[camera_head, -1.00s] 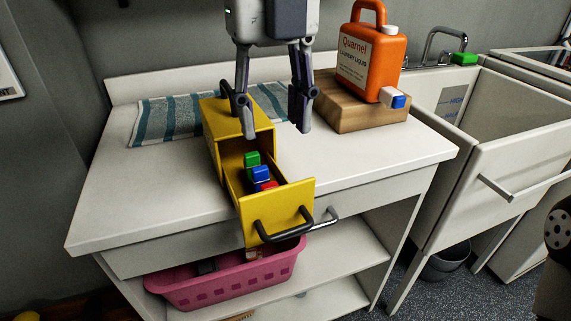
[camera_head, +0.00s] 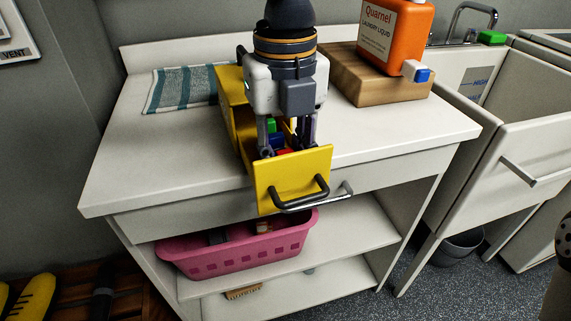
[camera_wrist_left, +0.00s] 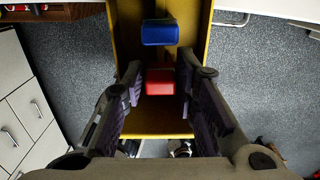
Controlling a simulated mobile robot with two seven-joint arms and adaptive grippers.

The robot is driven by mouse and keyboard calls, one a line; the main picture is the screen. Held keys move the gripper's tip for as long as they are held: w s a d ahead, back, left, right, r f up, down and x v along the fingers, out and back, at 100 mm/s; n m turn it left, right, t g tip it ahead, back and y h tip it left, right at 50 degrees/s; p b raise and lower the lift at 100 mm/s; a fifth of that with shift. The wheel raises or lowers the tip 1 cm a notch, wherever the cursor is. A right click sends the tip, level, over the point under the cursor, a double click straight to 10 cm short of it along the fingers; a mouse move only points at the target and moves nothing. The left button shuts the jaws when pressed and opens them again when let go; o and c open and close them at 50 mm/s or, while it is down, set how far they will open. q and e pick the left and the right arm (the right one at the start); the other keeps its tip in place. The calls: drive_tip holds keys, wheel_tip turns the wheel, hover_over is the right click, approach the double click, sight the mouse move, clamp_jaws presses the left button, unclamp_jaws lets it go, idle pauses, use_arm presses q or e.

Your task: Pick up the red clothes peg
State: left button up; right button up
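The yellow drawer (camera_head: 264,187) of a small yellow cabinet stands open on the white counter. The red clothes peg (camera_head: 284,153) lies inside, near the drawer front, mostly hidden by my gripper in the head view. In the left wrist view the red peg (camera_wrist_left: 160,82) shows between the fingers. My left gripper (camera_head: 286,149) points down into the drawer. In the wrist view the left gripper (camera_wrist_left: 159,88) is open, one finger on each side of the red peg, with small gaps visible. My right gripper is not in view.
A blue peg (camera_wrist_left: 160,32) lies just behind the red one, and a green peg (camera_head: 271,125) farther back. The drawer walls are close to the fingers. An orange detergent jug (camera_head: 396,36) stands on a wooden block (camera_head: 365,85) to the right. A pink basket (camera_head: 240,250) sits below.

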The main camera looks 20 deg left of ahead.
sight(287, 151)
use_arm(q)
drive_tip(key=shift+c, duration=0.8)
